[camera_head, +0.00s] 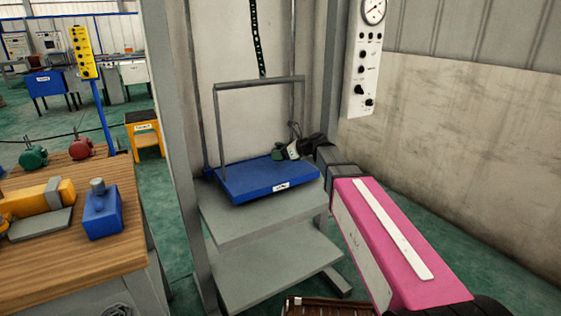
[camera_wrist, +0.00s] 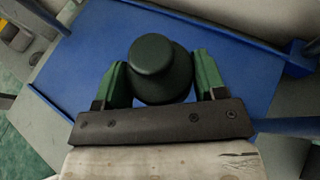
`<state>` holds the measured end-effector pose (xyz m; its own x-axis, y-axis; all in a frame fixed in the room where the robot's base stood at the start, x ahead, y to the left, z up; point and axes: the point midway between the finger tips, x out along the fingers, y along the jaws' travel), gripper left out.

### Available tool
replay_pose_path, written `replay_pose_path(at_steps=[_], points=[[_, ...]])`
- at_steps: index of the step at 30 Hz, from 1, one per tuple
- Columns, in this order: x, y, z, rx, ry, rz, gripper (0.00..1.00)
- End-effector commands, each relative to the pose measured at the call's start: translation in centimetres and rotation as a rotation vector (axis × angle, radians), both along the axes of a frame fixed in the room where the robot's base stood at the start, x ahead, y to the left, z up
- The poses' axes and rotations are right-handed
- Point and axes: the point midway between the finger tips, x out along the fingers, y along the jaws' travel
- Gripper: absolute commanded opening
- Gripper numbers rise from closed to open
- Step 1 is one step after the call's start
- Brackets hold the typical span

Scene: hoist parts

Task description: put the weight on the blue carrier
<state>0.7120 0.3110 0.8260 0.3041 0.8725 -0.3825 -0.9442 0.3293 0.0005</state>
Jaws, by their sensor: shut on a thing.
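The blue carrier (camera_head: 245,182) is a shallow blue tray with a grey frame above it, under a dark chain. It also fills much of the wrist view (camera_wrist: 75,62). My gripper (camera_head: 286,152) is over the back right part of the tray. In the wrist view my gripper (camera_wrist: 161,82) has its green fingers shut on the dark green weight (camera_wrist: 160,62), a rounded, knob-topped piece. The weight is over the blue tray floor. Its underside is hidden, so I cannot tell whether it touches the tray.
Grey shelves (camera_head: 270,270) stand below the carrier, with grey posts at the sides. A wooden bench (camera_head: 105,250) at the left holds a blue block (camera_head: 102,215), a yellow tool and red and green items. A white control panel (camera_head: 362,75) is at the upper right.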

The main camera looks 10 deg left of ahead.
Motion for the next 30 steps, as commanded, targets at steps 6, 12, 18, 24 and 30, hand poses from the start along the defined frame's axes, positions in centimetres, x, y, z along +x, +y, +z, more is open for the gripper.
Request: replay_pose_path(at_steps=[6, 12, 18, 24, 30], points=[[0.0, 0.1, -2.1, 0.002, 0.001, -0.001, 0.04], [0.0, 0.1, -3.6, 0.002, 0.0, -0.001, 0.04], [0.0, 0.1, -3.6, 0.003, -0.001, -0.001, 0.04], [0.0, 0.1, -3.9, 0.0, 0.0, 0.0, 0.74], [0.0, 0.0, -3.9, 0.0, 0.0, 0.0, 0.9]])
